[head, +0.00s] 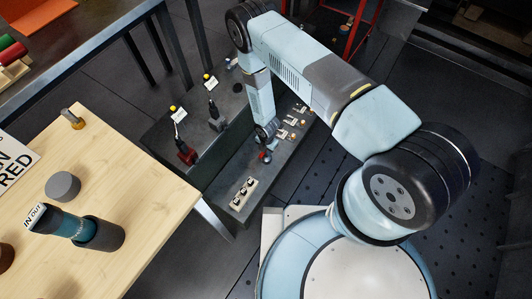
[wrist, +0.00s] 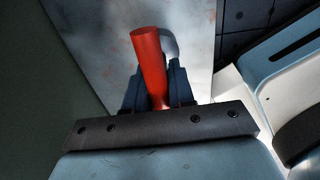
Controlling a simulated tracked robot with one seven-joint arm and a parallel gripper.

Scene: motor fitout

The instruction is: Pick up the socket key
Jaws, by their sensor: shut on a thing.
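My gripper (wrist: 158,95) is shut on a red cylindrical handle, which I take to be the socket key (wrist: 149,62). The handle stands up between the two dark fingers in the wrist view and leans slightly left. Its lower end is hidden by the fingers and the gripper body. In the head view my gripper (head: 266,146) points down over the dark grey bench, near its front part. Only a small bit of red shows at its tip there, and I cannot tell whether the key touches the bench.
The grey bench (head: 222,176) carries tagged tools (head: 215,115), a red-based tool (head: 186,153), a pale block with holes (head: 243,193) and several small parts (head: 292,122). A wooden table (head: 140,190) on the left holds a grey disc (head: 62,186) and a dark-and-teal cylinder (head: 100,234).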

